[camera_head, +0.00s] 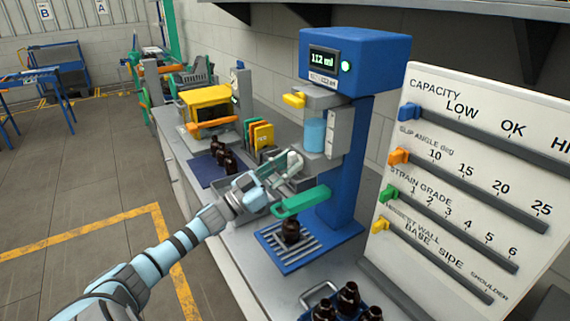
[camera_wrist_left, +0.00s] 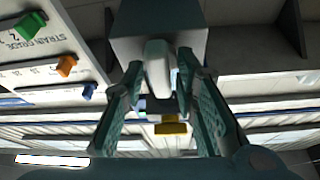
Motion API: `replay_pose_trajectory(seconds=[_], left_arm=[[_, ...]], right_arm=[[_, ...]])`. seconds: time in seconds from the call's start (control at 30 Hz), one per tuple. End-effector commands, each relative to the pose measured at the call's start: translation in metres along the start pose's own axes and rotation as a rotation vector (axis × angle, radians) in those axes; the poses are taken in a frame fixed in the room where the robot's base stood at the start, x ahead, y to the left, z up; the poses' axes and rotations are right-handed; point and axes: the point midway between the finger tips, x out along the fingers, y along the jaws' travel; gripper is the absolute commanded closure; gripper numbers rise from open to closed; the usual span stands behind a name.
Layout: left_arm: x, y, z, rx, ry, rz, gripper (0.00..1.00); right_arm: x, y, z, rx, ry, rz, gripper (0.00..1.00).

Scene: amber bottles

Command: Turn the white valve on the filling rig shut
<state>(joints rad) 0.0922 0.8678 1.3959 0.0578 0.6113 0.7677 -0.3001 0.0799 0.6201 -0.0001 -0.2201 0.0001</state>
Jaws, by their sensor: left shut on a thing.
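The blue filling rig (camera_head: 345,150) stands on the bench, its display reading "112 ml" beside a green light. My left gripper (camera_head: 287,170) reaches in from the left below the rig's grey head. It is shut on the white valve, which is mostly covered by the fingers in the head view. In the left wrist view the white valve (camera_wrist_left: 158,68) sits between the two green fingers (camera_wrist_left: 158,95), below a grey block. An amber bottle (camera_head: 291,232) stands upright on the blue slatted tray under the rig. My right gripper is not in view.
A green bar (camera_head: 300,202) juts from the rig just below my left gripper. A white board with coloured sliders (camera_head: 470,190) stands to the right. Several amber bottles (camera_head: 348,298) sit in a crate at the front; others (camera_head: 222,155) stand on a dark mat behind.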

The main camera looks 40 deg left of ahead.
Motion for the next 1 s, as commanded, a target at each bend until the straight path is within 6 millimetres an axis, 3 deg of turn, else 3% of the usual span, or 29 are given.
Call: replay_pose_trajectory(seconds=[0.13, 0.17, 0.2, 0.57, 0.67, 1.0], left_arm=[[-0.002, 0.0, 0.004, -0.001, -0.008, -0.002, 1.0], [-0.002, 0.0, 0.004, -0.001, -0.008, -0.002, 0.72], [-0.002, 0.0, 0.004, -0.001, -0.008, -0.002, 0.65], [-0.006, 0.0, 0.002, 0.001, -0.005, 0.0, 0.65], [-0.022, 0.001, 0.003, 0.0, -0.009, 0.003, 0.65], [-0.107, -0.001, 0.004, -0.002, -0.01, -0.001, 0.65]], right_arm=[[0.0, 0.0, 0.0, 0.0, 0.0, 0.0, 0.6], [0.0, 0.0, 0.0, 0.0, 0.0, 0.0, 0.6], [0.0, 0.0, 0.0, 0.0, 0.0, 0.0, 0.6], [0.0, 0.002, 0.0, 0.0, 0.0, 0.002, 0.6], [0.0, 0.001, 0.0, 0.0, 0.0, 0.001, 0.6], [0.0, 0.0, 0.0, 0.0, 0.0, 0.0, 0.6]])
